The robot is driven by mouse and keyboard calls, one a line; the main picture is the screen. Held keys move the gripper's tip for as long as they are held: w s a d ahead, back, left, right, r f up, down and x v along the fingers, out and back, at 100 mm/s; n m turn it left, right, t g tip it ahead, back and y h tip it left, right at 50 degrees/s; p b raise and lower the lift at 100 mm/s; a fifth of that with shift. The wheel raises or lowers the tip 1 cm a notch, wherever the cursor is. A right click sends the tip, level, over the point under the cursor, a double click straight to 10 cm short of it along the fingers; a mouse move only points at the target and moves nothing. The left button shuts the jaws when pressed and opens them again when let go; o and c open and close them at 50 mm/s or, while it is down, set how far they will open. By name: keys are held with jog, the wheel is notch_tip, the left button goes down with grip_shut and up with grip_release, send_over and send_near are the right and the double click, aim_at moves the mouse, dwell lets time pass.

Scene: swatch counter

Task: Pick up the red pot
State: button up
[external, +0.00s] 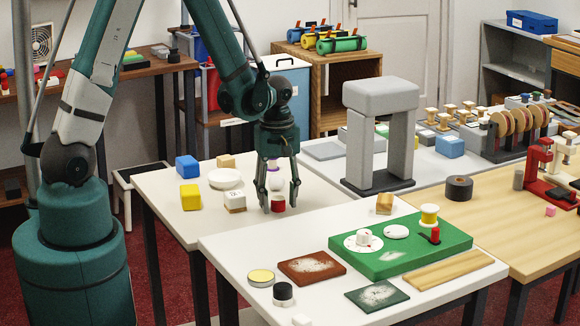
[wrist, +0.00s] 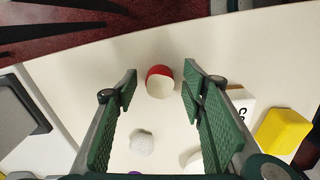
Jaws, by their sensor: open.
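The red pot (external: 278,203) is a small red cylinder standing on the white table. In the wrist view the pot (wrist: 159,82) shows a red side and a pale top, just beyond the fingertips and roughly midway between them. My gripper (external: 280,206) is open and points down over the pot, its two fingers on either side of it in the external view. The green fingers also show in the wrist view (wrist: 162,76), with nothing held between them. I cannot tell whether either finger touches the pot.
A white rounded lump (wrist: 142,143) lies near the pot. A white lettered block (external: 235,201), a yellow block (external: 190,197), a white disc (external: 225,178) and a blue block (external: 187,166) stand to the left. A grey arch (external: 358,140) stands to the right.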

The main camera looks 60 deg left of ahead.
aim_at(278, 201)
jog(key=c, duration=1)
jog(key=shift+r, duration=0.1)
jog(key=shift+r+p, duration=0.8)
jog(key=shift+r, duration=4.15)
